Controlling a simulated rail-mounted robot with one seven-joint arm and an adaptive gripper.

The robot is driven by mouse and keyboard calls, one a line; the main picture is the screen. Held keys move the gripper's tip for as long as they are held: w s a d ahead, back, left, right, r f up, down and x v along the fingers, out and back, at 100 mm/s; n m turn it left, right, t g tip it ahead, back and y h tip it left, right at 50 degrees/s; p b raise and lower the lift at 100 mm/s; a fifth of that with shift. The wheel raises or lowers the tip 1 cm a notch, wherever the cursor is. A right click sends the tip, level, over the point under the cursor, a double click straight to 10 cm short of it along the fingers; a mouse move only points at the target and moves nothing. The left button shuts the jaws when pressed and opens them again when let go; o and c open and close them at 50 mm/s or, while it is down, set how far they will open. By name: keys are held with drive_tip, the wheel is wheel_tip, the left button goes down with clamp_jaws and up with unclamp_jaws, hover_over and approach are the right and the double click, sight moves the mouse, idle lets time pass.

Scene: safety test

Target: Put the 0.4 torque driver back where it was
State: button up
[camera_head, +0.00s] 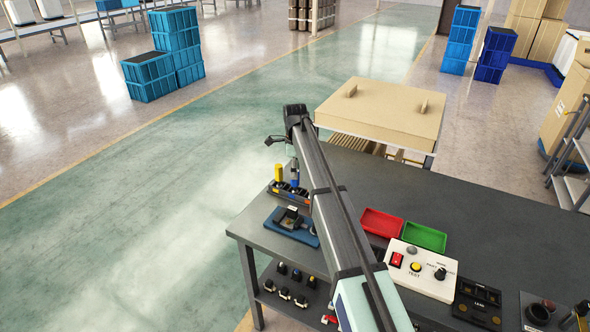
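A dark rack (290,194) stands at the far left corner of the bench. A yellow-handled driver (278,173) stands upright in it. A second upright driver with a grey and blue body (294,168) is beside it, directly under my arm's end; I cannot tell whether it is seated or held. No 0.4 marking is readable. My gripper (276,140) is above the rack, mostly hidden behind my own arm, with a dark part sticking out to the left. Its opening does not show.
A blue mat with a small device (292,218) lies in front of the rack. A red tray (381,222), a green tray (425,237) and a white test box (421,270) are right of my arm. A cardboard-topped table (381,108) stands behind. The bench's back right is clear.

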wheel_tip(320, 180, up, 13)
drive_tip(key=b, duration=0.2)
idle(0.6)
